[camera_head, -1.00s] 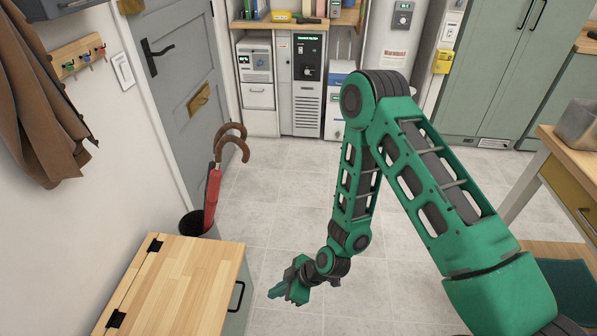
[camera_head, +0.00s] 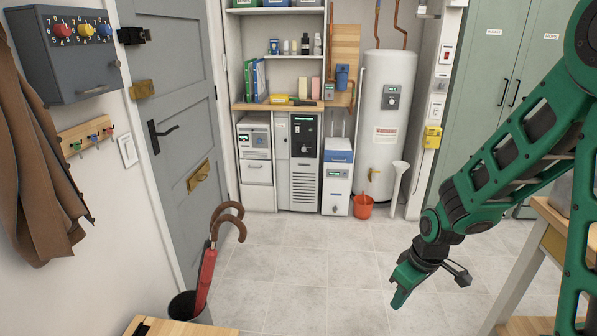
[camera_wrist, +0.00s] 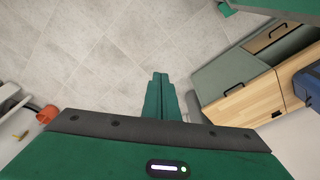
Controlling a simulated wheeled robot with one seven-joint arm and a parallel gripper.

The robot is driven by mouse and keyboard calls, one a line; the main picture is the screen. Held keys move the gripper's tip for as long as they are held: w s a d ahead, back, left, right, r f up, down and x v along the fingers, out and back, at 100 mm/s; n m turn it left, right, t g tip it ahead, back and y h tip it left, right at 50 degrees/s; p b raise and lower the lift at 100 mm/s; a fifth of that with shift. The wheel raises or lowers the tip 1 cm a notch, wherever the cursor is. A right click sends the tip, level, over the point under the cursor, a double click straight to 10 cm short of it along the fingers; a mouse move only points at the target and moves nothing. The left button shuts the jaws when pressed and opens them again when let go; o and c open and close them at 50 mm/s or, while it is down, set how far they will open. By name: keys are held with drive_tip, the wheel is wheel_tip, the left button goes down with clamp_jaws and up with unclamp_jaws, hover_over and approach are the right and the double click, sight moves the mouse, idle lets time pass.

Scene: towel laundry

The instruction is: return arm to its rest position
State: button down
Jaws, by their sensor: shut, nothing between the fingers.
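My gripper (camera_head: 400,298) hangs at the lower right of the head view, over the tiled floor, pointing down. It is green with a dark wrist, and my green arm links rise from it to the right edge. In the wrist view the two green fingers (camera_wrist: 160,82) lie side by side, closed, with nothing between them. Bare floor tiles show beyond the fingertips. No towel shows in either view.
A wooden-topped chest (camera_head: 180,327) is at the lower left, beside a bin with a red umbrella (camera_head: 206,275). A wooden table (camera_head: 548,215) stands at the right. A red bucket (camera_head: 363,206) stands by the white water heater (camera_head: 388,110). The middle floor is clear.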

drive_tip(key=s+d+r+m+h, duration=0.2)
drive_tip(key=s+d+r+m, duration=0.5)
drive_tip(key=s+d+r, duration=0.35)
drive_tip(key=s+d+r+m, duration=0.2)
drive_tip(key=s+r+m, duration=0.1)
drive_tip(key=s, duration=0.3)
drive_tip(key=s+d+r+m+g, duration=0.1)
drive_tip(key=s+d+r+m, duration=0.2)
drive_tip(key=s, duration=0.3)
drive_tip(key=shift+d+r+y, duration=0.15)
drive_tip(key=shift+r+y, duration=0.1)
drive_tip(key=shift+y, duration=0.15)
